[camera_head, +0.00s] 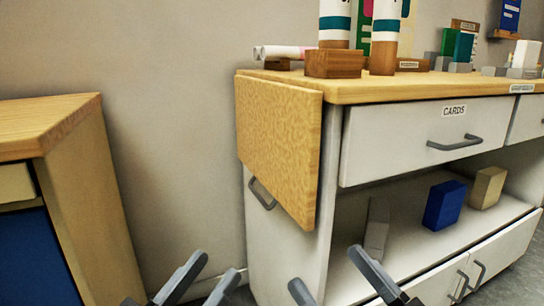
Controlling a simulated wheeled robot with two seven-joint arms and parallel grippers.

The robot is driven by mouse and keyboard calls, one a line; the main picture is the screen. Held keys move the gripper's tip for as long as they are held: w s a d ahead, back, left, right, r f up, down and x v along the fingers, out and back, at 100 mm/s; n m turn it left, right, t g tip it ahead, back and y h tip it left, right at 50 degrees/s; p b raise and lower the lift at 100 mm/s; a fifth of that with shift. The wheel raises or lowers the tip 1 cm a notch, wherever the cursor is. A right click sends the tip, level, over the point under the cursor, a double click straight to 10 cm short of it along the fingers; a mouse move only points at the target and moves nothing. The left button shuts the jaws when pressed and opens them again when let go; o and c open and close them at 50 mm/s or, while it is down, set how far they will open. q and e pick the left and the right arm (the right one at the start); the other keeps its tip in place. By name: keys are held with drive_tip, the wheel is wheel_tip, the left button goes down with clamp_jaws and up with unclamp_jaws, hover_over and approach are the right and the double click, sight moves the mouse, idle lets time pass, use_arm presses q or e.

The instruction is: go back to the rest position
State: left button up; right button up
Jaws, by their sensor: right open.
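My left gripper (219,267) shows at the bottom edge, left of the middle. Its two dark grey fingers are apart with nothing visible between them. My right gripper (325,268) shows at the bottom, right of the middle. Its fingers are spread wide and empty, in front of the cabinet's lower part. Both grippers are cut off by the bottom edge.
A white cabinet (285,262) with a wooden top stands ahead, a wooden flap (278,145) hanging at its left end. Its open shelf holds a blue box (444,205) and a beige box (488,187). Another table (50,122) stands at left; bare wall shows between.

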use_arm(q)
wheel_tip(320, 180, up, 3)
drive_tip(key=w+a+n+g+y+p, duration=0.25)
drive_tip(key=y+p, duration=0.35)
drive_tip(key=p, duration=1.3)
use_arm(e)
wheel_tip(320, 180, up, 4)
drive_tip(key=w+d+f+m+g+h, duration=0.1)
drive_tip(key=w+d+m+g+h, duration=0.15)
drive_tip(key=h, duration=0.35)
use_arm(q)
drive_tip(key=s+a+n+g+y+p, duration=0.2)
drive_tip(key=s+g+p, duration=0.4)
drive_tip(key=p, duration=1)
drive_tip(key=shift+s+a+f+y, duration=0.35)
drive_tip(key=shift+s+a+y, duration=0.3)
drive_tip(key=shift+a, duration=0.25)
use_arm(e)
drive_tip(key=s+d+m+g+h, duration=0.2)
drive_tip(key=s+d+g+h, duration=0.1)
drive_tip(key=s+g, duration=0.3)
drive_tip(key=shift+s+d+f, duration=0.3)
drive_tip(key=shift+s+d, duration=0.1)
drive_tip(key=shift+s, duration=0.15)
use_arm(q)
drive_tip(key=shift+w, duration=0.1)
